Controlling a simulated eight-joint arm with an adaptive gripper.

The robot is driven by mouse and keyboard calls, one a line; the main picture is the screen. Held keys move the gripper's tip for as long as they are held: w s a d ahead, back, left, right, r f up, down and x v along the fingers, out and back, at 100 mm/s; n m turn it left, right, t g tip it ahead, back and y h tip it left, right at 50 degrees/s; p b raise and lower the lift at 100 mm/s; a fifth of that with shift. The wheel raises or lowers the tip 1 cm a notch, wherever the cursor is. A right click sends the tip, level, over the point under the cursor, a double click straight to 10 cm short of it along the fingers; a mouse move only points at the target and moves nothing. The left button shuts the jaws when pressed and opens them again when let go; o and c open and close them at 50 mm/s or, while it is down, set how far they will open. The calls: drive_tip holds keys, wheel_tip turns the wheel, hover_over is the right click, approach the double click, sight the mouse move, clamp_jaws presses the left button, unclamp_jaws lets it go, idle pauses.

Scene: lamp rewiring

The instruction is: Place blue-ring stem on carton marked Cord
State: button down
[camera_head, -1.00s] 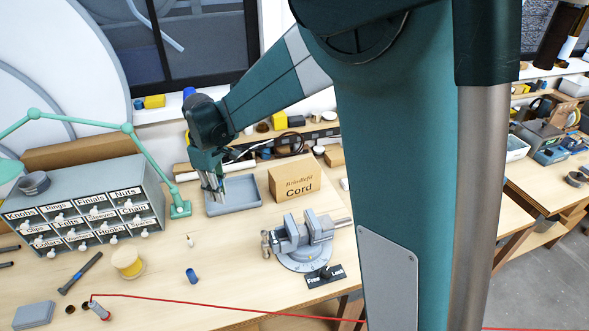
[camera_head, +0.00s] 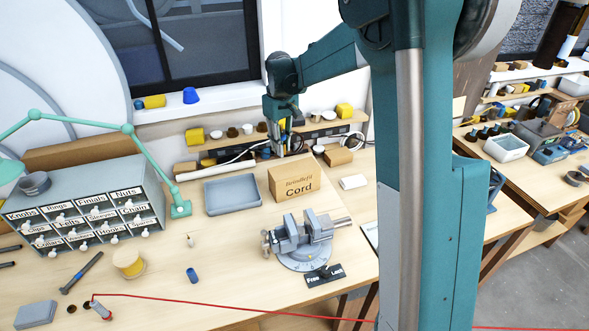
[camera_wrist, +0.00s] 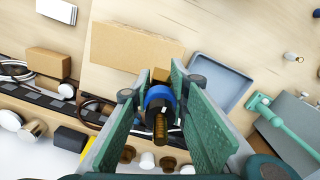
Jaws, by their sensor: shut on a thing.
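My gripper (camera_head: 283,146) is above the back of the bench, behind the carton in the head view. In the wrist view my gripper (camera_wrist: 160,88) is shut on the blue-ring stem (camera_wrist: 159,98), which has a blue band and a threaded brass end. The stem's far end is partly hidden between the fingers. The carton marked Cord (camera_head: 293,183) stands on the bench with nothing on its top. In the wrist view the carton (camera_wrist: 135,46) lies just beyond the fingertips, and I see no contact.
A grey tray (camera_head: 232,196) lies left of the carton, and a vise (camera_head: 302,238) stands in front of it. A small brown box (camera_head: 338,156) and a white roll (camera_head: 353,182) are to its right. A shelf of jars and a cable run behind.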

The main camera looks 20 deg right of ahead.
drive_tip(key=m, duration=0.1)
hover_over(295, 169)
drive_tip(key=shift+w+r, duration=0.2)
drive_tip(key=shift+r, duration=0.25)
drive_tip(key=shift+f, duration=0.15)
drive_tip(key=shift+f, duration=3)
drive_tip(key=shift+f+p, duration=0.35)
drive_tip(key=shift+f, duration=1.55)
drive_tip(key=shift+f, duration=0.15)
drive_tip(key=c, duration=2.2)
unclamp_jaws()
